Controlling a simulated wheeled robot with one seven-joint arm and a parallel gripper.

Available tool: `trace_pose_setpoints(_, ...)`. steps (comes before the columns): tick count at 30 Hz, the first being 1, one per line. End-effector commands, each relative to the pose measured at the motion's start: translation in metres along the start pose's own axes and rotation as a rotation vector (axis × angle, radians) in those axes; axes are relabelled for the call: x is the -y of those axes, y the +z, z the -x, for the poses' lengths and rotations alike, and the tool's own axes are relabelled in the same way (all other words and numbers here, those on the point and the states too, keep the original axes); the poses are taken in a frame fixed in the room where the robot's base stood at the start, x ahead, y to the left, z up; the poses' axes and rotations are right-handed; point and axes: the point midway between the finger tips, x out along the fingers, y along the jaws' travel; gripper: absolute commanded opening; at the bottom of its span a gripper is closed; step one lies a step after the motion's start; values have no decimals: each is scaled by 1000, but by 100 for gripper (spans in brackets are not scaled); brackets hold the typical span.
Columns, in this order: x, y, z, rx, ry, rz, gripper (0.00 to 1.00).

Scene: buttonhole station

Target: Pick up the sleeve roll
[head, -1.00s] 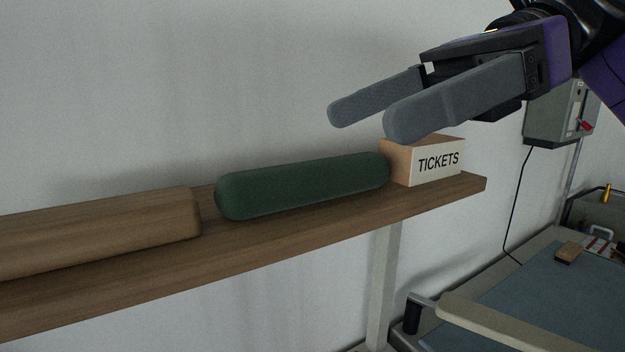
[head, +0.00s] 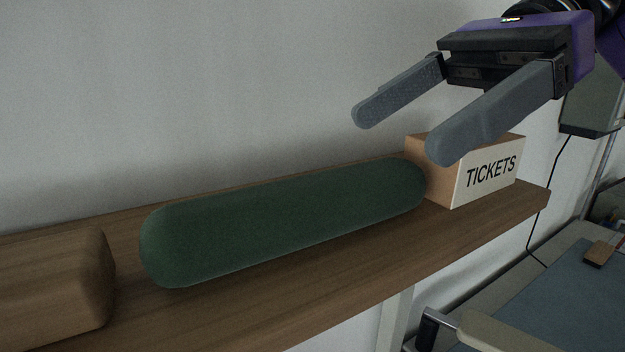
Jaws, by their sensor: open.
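The sleeve roll is the long green, round-ended roll (head: 285,222) lying on a wooden shelf (head: 345,285) in the head view. Its right end is close to the TICKETS box; I cannot tell if they touch. My gripper (head: 402,132) is open and empty, with two grey fingers pointing left. It is above the roll's right end and the box, apart from the roll. The roll is in full view.
A cardboard box marked TICKETS (head: 490,178) stands right of the roll. A brown wooden block (head: 50,290) lies left of it, with a gap between. A pale wall (head: 200,90) is behind. A blue-topped table (head: 585,300) is lower right.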

Motion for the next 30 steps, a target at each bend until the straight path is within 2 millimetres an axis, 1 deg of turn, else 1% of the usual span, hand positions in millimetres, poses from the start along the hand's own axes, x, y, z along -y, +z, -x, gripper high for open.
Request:
trace_pose_setpoints(2, 0, 0, -1, 0, 0, 1, 83)
trace_pose_setpoints(5, 0, 1, -9, -2, 1, 1, 83)
trace_pose_setpoints(13, 0, 2, -35, 0, 2, 1, 83)
trace_pose_setpoints(18, 1, 2, -60, 0, 3, 1, 83)
trace_pose_setpoints(21, 1, 1, -72, 1, 2, 0, 83)
trace_pose_setpoints(24, 1, 0, -77, 0, 1, 0, 83)
trace_pose_setpoints(30, 2, 0, -78, 0, 0, 0, 83)
